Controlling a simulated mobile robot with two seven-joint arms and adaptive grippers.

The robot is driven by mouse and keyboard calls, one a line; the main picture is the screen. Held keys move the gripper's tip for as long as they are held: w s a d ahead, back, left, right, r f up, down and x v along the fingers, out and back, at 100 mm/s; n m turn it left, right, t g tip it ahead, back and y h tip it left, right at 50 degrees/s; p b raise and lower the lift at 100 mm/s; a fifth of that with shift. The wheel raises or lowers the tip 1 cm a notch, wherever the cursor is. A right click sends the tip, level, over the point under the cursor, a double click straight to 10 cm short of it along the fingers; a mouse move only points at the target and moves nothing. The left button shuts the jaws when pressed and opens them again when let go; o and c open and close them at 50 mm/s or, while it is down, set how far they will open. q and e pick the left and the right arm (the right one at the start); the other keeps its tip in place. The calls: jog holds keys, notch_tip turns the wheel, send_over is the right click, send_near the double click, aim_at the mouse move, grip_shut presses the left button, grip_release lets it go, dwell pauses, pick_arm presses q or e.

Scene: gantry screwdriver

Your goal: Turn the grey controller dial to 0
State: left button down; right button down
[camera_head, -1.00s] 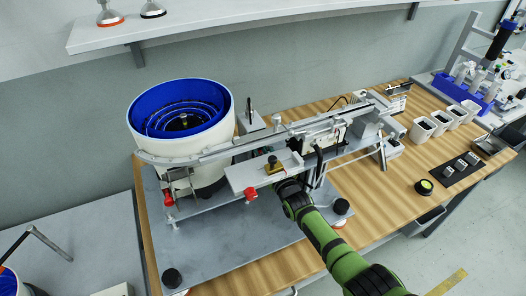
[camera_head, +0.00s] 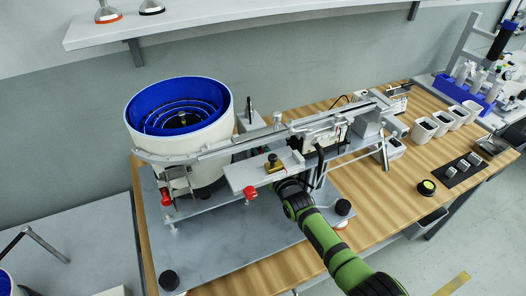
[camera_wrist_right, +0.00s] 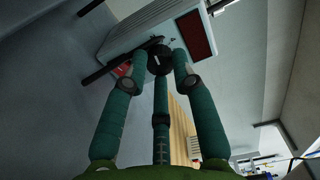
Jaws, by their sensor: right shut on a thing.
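In the right wrist view, a dark round dial (camera_wrist_right: 159,61) sits on the front of a pale controller box (camera_wrist_right: 150,28) with a dark red display (camera_wrist_right: 195,35). The three green fingers of my right gripper (camera_wrist_right: 160,68) are closed around the dial, their tips touching its sides. The number the dial points to cannot be read. In the head view my right gripper (camera_head: 280,186) reaches under the front edge of the feeder rig, which hides its fingertips and the dial. My left gripper is not in view.
A white bowl feeder with a blue inside (camera_head: 180,110) stands left of the gripper. A silver rail (camera_head: 260,138) and a plate with a red knob (camera_head: 250,192) lie just above my wrist. A black and yellow button (camera_head: 426,187) and white bins (camera_head: 445,120) stand right.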

dwell(0.3)
jog(key=c, duration=1)
grip_release()
jog(key=v, duration=1.2)
jog(key=shift+a, duration=0.1)
